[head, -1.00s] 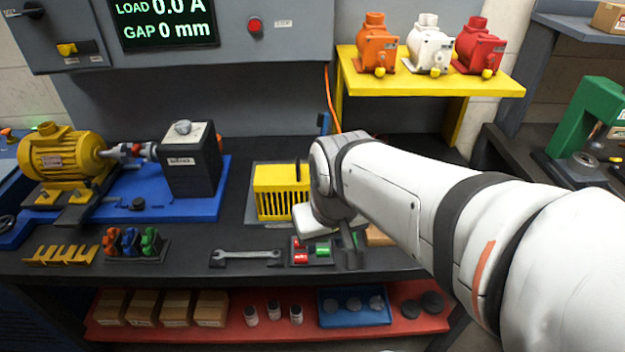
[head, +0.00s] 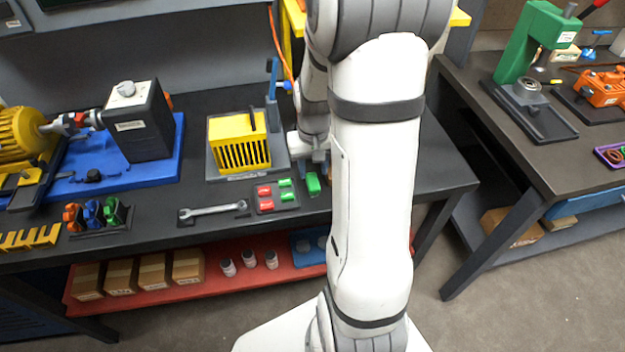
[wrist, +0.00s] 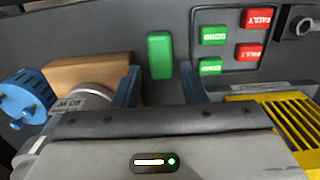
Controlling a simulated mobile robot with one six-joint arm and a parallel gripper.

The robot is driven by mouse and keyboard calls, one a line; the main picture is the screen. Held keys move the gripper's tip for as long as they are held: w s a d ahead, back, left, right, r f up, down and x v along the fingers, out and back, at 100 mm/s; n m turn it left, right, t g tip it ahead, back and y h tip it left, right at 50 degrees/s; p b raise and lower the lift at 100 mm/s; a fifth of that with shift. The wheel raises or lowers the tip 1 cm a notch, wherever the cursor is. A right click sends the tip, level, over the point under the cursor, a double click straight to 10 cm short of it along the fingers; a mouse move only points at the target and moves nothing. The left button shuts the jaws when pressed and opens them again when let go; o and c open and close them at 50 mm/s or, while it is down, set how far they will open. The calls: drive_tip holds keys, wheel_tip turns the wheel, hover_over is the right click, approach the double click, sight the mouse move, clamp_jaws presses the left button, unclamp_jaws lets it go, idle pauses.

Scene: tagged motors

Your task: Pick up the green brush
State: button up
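The green brush appears as a plain green block; no bristles can be made out. In the wrist view the green brush (wrist: 160,55) lies on the dark bench, just beyond my fingertips and lined up with the gap between them. In the head view the green brush (head: 313,184) is right of the tag tray, close to my gripper. My gripper (wrist: 162,78) has two blue fingers spread apart with nothing between them, so it is open. In the head view my arm hides most of the gripper.
A tray of red and green tags (head: 277,195) sits beside the brush. A yellow slotted box (head: 240,145) stands behind it, and a wrench (head: 213,210) lies left. In the wrist view a wooden block (wrist: 85,72) and a blue knobbed part (wrist: 25,97) are on the left.

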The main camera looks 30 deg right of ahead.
sight(312, 177)
drive_tip(key=shift+w+d+f+p, duration=0.1)
drive_tip(key=shift+w+f+p, duration=0.1)
drive_tip(key=shift+f, duration=0.7)
drive_tip(key=shift+w+f+p, duration=0.1)
drive_tip(key=shift+w+f, duration=0.1)
drive_tip(key=shift+f, duration=0.75)
drive_tip(key=shift+w+d+f+p, duration=0.1)
drive_tip(key=shift+w+f+p, duration=0.1)
drive_tip(key=shift+f, duration=0.7)
drive_tip(key=c, duration=0.8)
